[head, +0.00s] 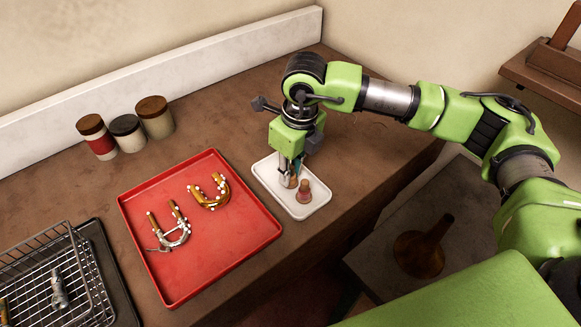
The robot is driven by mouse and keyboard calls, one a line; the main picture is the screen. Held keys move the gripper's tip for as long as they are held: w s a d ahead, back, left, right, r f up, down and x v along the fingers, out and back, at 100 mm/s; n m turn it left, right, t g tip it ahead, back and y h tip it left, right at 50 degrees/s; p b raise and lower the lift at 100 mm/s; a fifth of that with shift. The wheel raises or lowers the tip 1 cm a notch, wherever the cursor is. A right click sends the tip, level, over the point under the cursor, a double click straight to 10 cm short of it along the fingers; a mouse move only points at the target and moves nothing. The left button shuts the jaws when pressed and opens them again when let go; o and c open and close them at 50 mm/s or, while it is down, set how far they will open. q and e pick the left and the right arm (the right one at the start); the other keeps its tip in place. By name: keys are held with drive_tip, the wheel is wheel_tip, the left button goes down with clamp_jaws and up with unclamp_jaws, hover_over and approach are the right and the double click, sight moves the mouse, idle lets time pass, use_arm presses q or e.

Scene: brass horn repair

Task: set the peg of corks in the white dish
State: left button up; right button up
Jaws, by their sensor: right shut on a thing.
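The white dish (309,211) is a shallow rectangular tray on the brown bench, right of the red tray. My right gripper (289,177) points down over the middle of the dish, its fingertips low inside the rim. It is shut on what seems to be the peg of corks (293,182), a small tan piece mostly hidden by the fingers. I cannot tell if its foot touches the dish floor. A small reddish-brown, cone-like piece (304,192) stands upright in the dish just right of the fingers. My left gripper is out of view.
A red tray (180,275) holds a brass and a silver U-shaped tube. Several lidded jars (126,131) stand behind it. A wire basket (35,262) is at lower left. The bench edge is close to the dish's front; a brass bell (423,250) lies lower right.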

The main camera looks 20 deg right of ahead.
sight(294, 177)
drive_tip(key=shift+f, duration=0.2)
drive_tip(key=o, duration=0.9)
drive_tip(key=shift+r, duration=0.15)
drive_tip(key=shift+r, duration=0.2)
drive_tip(key=shift+s+d+r+b, duration=0.15)
drive_tip(key=shift+r+b, duration=0.5)
drive_tip(key=shift+r, duration=1.3)
drive_tip(key=shift+s+d+r+b, duration=0.1)
drive_tip(key=shift+s+r+b, duration=0.4)
drive_tip(key=shift+r, duration=1.45)
drive_tip(key=shift+d+r+b, duration=0.1)
drive_tip(key=shift+r+b, duration=0.7)
drive_tip(key=shift+r, duration=1.15)
